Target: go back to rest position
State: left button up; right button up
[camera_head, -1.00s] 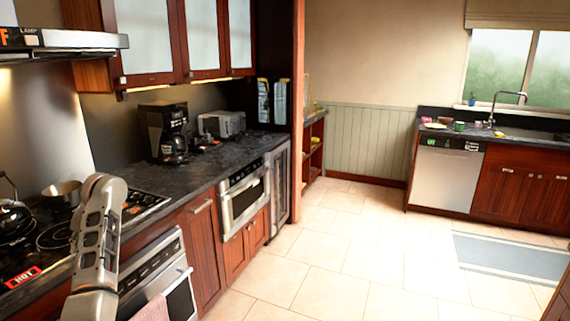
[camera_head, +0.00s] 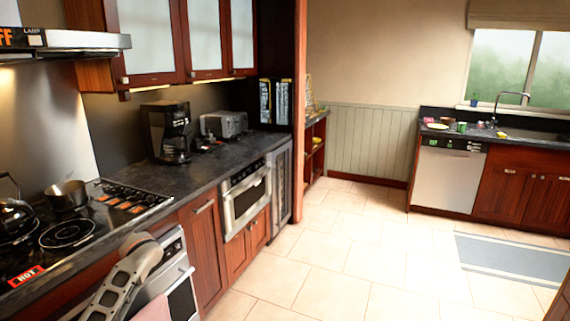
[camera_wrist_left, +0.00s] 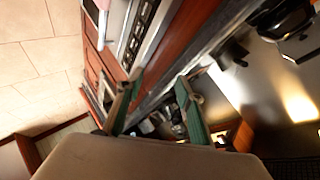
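My left arm comes in at the lower left of the head view, low in front of the oven; its gripper is outside that view. In the left wrist view my left gripper (camera_wrist_left: 160,82) has its two green-padded fingers spread apart with nothing between them. The microwave drawer (camera_head: 245,193) sits under the counter in the head view and looks shut. My right gripper is in neither view.
The oven (camera_head: 172,280) with a pink towel (camera_head: 152,308) is close to my left arm. Above it are the stove with a pot (camera_head: 67,196) and a kettle (camera_head: 14,222). A coffee maker (camera_head: 167,132) stands on the counter.

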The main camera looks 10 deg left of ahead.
pick_arm(q)
jog(key=w+d+r+m+t+h, duration=0.2)
jog(key=w+d+r+t+h, duration=0.4)
jog(key=w+d+r+t, duration=0.5)
jog(key=s+d+f+g+h, duration=0.1)
jog(key=s+d+f+g, duration=0.2)
jog(key=s+d+f, duration=0.65)
jog(key=s+d+f+g+h, duration=0.2)
jog(key=s+d+f, duration=0.2)
jog(key=s+f, duration=0.95)
jog(key=s+d+f+g, duration=0.1)
jog(key=s+d+f, duration=0.2)
jog(key=s, duration=0.6)
jog(key=s+d+f+g, duration=0.1)
jog(key=s+d+f, duration=0.2)
jog(key=s+f, duration=0.3)
jog(key=s+d+f+g, duration=0.2)
jog(key=s+d+f, duration=0.1)
jog(key=s, duration=0.8)
jog(key=shift+s+d+f+h, duration=0.15)
jog(key=shift+s+f+h, duration=0.25)
jog(key=shift+f, duration=0.35)
